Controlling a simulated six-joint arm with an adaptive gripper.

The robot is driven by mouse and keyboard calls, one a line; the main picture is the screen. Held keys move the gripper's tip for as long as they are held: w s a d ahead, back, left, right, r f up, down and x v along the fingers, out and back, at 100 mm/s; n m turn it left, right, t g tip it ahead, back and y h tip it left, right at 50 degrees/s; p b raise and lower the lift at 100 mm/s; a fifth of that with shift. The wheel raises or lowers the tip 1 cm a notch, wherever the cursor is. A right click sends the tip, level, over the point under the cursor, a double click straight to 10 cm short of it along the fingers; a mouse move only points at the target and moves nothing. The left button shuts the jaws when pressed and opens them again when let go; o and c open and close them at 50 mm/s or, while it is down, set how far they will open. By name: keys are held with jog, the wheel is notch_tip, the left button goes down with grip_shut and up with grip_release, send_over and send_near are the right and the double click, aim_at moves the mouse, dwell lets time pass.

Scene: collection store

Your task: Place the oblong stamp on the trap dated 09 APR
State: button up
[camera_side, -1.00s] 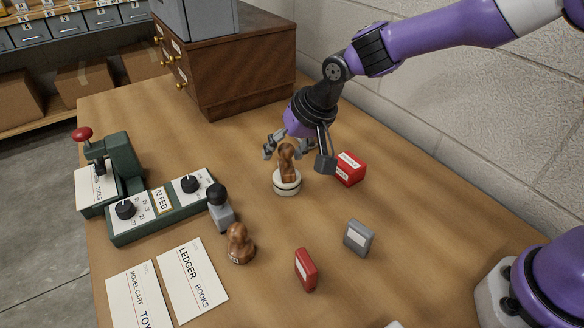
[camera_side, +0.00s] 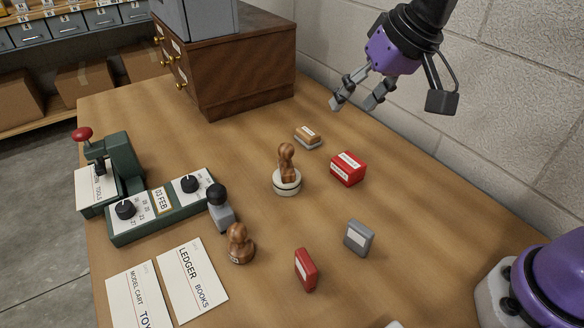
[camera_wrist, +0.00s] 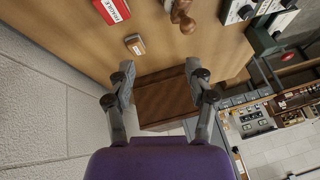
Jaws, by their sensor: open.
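A grey stamp with a rectangular block and black knob (camera_side: 220,208) stands at the right end of the green dial unit (camera_side: 160,214); it is the only stamp that looks oblong. The date window (camera_side: 161,200) between the dials reads 03 FEB; I see no 09 APR and nothing recognisable as a trap. A wooden stamp (camera_side: 286,160) stands upright on a round white base (camera_side: 287,184). Another wooden stamp (camera_side: 239,243) stands nearer the front. My gripper (camera_side: 352,105) is open and empty, raised above the far right of the table. Its open fingers show in the wrist view (camera_wrist: 159,68).
A small tan-and-grey block (camera_side: 308,136), a red box (camera_side: 348,168), a grey box (camera_side: 359,237) and a red case (camera_side: 306,269) stand right of the stamps. A LEDGER BOOKS card (camera_side: 192,282) lies in front. A green press (camera_side: 115,160) and wooden cabinet (camera_side: 235,65) stand behind.

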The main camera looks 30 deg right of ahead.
jog(key=s+d+f+n+h, duration=0.1)
jog(key=s+d+f+n, duration=0.1)
jog(key=s+d, duration=0.6)
jog(key=s, duration=0.4)
jog(key=shift+h, duration=0.3)
